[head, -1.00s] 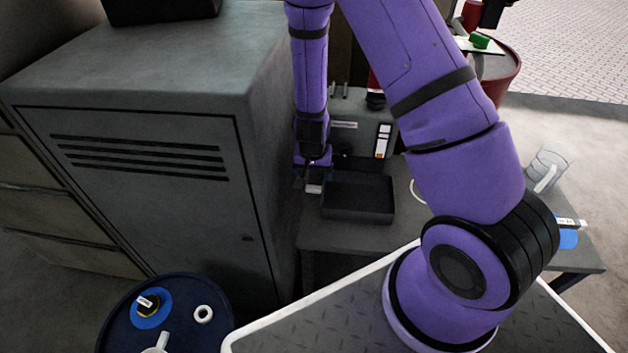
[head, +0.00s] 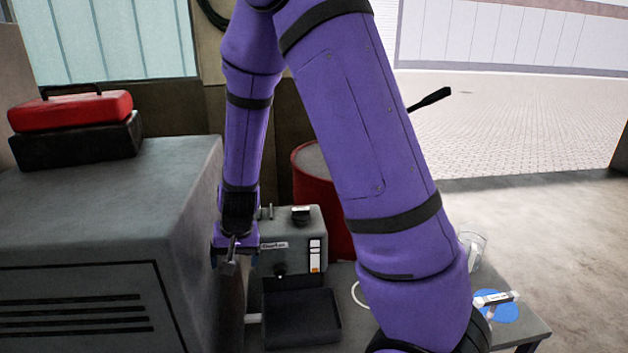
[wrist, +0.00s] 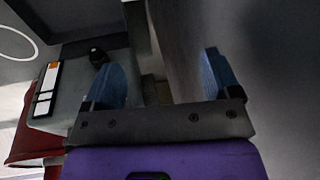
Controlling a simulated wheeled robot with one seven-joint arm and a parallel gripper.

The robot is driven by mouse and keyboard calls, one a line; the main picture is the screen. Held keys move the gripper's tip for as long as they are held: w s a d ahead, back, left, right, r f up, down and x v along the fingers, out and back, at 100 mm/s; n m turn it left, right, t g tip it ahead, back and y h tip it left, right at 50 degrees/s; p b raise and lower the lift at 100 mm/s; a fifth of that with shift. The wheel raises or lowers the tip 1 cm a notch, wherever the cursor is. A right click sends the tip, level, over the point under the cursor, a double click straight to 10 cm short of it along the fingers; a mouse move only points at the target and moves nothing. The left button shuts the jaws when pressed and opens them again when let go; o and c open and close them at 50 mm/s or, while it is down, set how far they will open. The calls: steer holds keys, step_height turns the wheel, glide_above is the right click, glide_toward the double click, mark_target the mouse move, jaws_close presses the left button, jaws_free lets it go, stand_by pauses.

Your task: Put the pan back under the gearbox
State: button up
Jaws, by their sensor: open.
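The pan (head: 302,326) is a dark shallow tray on the bench, right in front of the gearbox (head: 290,240). The gearbox is a grey box with a name label, an orange-and-white label and a dark fitting low on its front, above the pan's back edge. I cannot tell how far the pan reaches under it. My gripper (head: 231,264) points down beside the gearbox's left side, next to the cabinet, left of the pan and apart from it. In the wrist view my gripper (wrist: 166,75) is open with nothing seen held. The gearbox (wrist: 72,85) and a dark corner of the pan (wrist: 80,12) show there.
A grey cabinet (head: 110,225) stands close on the left, with a red toolbox (head: 72,112) on top. A red drum (head: 318,190) is behind the gearbox. A clear mug (head: 470,250) and a blue disc (head: 497,305) sit on the bench's right.

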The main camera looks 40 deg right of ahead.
steer(key=s+r+n, duration=0.2)
steer(key=s+r, duration=0.1)
steer(key=r, duration=0.7)
steer(key=s+d+r+n+t, duration=0.1)
steer(key=s+r, duration=0.8)
steer(key=s, duration=0.1)
steer(key=s+d+r+n+t+h, duration=0.1)
steer(key=s+d+r+n, duration=0.1)
steer(key=s+r, duration=0.7)
steer(key=shift+s+d+t, duration=0.25)
steer(key=shift+s+t, duration=0.15)
steer(key=shift+s, duration=0.75)
